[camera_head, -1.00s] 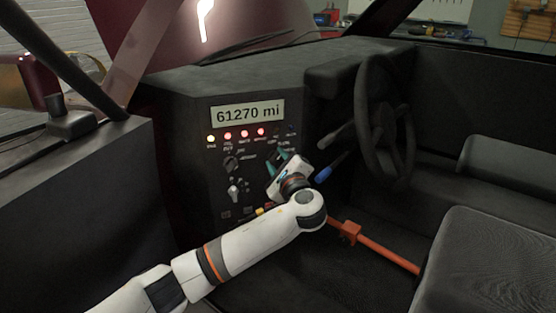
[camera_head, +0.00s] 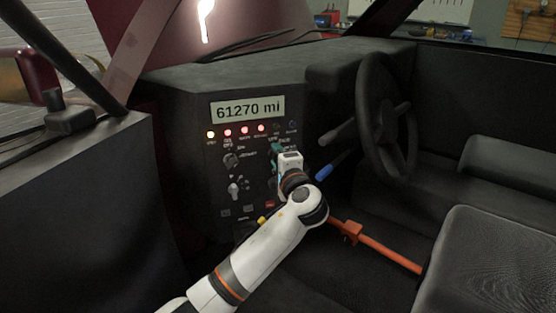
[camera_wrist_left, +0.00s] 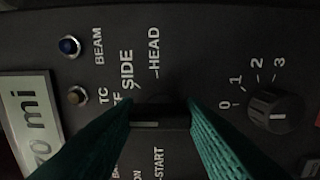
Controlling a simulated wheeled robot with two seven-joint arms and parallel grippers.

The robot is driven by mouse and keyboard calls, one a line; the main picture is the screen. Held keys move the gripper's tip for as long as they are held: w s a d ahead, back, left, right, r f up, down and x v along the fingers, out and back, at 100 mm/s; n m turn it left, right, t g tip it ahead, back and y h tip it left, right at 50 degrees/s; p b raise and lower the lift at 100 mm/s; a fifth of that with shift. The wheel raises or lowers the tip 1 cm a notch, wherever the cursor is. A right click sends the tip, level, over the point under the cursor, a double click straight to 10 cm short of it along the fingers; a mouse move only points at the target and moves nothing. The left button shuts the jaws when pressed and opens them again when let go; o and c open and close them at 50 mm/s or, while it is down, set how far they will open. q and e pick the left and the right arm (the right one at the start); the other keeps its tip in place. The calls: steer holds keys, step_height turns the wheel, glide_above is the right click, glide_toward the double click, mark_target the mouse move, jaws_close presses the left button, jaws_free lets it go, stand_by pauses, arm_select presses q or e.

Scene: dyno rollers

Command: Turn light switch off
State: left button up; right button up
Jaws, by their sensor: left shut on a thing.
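The light switch (camera_wrist_left: 160,112) is a dark rotary knob on the black dashboard panel, with a pale pointer mark. The words SIDE and HEAD are printed beside it in the left wrist view. My left gripper (camera_wrist_left: 161,118) has its two green fingers on either side of this knob, shut on it. In the head view, my left gripper (camera_head: 277,150) is at the right part of the panel and hides the knob. I cannot tell exactly which label the pointer meets. My right gripper is not in view.
The panel holds a mileage display (camera_head: 248,109), several lit red and yellow lamps, and a fan knob (camera_wrist_left: 275,112) marked 0 to 3. The steering wheel (camera_head: 384,130) and a blue-tipped lever (camera_head: 325,172) are right of my gripper. An orange bar (camera_head: 385,252) lies below.

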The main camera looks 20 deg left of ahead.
arm_select(q)
steer(key=shift+f, duration=0.2)
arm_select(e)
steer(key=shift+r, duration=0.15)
arm_select(q)
steer(key=o, duration=1)
steer(key=shift+r, duration=0.15)
steer(key=p+v, duration=0.1)
steer(key=v, duration=1.1)
steer(key=shift+s, duration=0.1)
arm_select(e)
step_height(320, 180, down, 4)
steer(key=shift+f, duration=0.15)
